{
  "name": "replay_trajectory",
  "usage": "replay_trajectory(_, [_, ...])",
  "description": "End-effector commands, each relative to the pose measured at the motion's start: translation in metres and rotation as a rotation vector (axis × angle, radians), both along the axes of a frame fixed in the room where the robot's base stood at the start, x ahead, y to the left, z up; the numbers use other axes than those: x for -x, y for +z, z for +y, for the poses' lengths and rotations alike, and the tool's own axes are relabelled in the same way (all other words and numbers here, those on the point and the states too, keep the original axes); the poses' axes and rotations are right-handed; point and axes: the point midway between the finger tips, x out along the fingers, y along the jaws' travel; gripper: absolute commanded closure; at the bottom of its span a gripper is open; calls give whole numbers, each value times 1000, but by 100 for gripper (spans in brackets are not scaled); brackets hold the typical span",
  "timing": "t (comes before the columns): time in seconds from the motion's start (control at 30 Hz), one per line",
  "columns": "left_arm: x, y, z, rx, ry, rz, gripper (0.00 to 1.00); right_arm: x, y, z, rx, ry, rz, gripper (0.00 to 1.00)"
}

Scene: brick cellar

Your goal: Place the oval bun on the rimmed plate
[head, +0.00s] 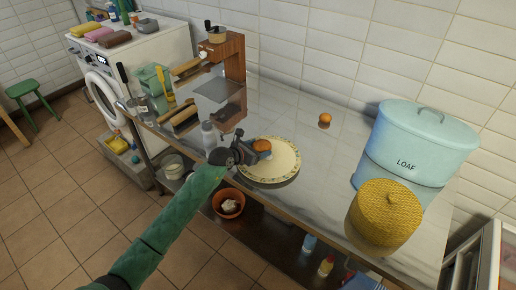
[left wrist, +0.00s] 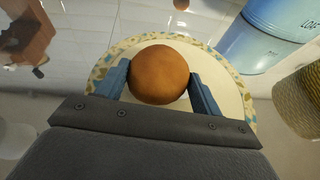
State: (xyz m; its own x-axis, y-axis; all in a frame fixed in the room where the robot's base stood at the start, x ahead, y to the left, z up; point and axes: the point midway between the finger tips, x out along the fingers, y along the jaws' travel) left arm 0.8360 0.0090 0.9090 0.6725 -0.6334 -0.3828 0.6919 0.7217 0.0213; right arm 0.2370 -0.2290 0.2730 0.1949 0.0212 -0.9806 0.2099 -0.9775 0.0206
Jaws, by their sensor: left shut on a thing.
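The bun (head: 262,145) is brown and rounded. My left gripper (head: 254,152) is shut on it, over the rimmed plate (head: 270,173), a cream plate with a patterned rim on the counter. In the left wrist view the bun (left wrist: 159,75) sits between the two blue fingers of my left gripper (left wrist: 162,88), with the plate (left wrist: 240,101) behind it. I cannot tell whether the bun touches the plate. My right gripper is not in view.
A pale blue bin marked LOAF (head: 412,145) and a yellow woven basket (head: 385,214) stand to the right. An orange fruit (head: 325,118) lies behind the plate. The counter between plate and basket is clear.

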Motion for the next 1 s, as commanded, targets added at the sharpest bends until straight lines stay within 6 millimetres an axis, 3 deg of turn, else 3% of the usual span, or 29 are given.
replay_trajectory(0.13, [0,-8,0,-1,1,-1,56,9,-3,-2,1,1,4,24])
replay_trajectory(0.53, [0,-12,0,-1,0,-1,56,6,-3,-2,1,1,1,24])
replay_trajectory(0.57, [0,-11,0,-1,0,-1,28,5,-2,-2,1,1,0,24])
replay_trajectory(0.63, [0,-11,0,-1,0,-1,14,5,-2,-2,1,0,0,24])
replay_trajectory(1.0, [0,-8,0,-1,0,-1,12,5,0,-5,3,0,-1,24])
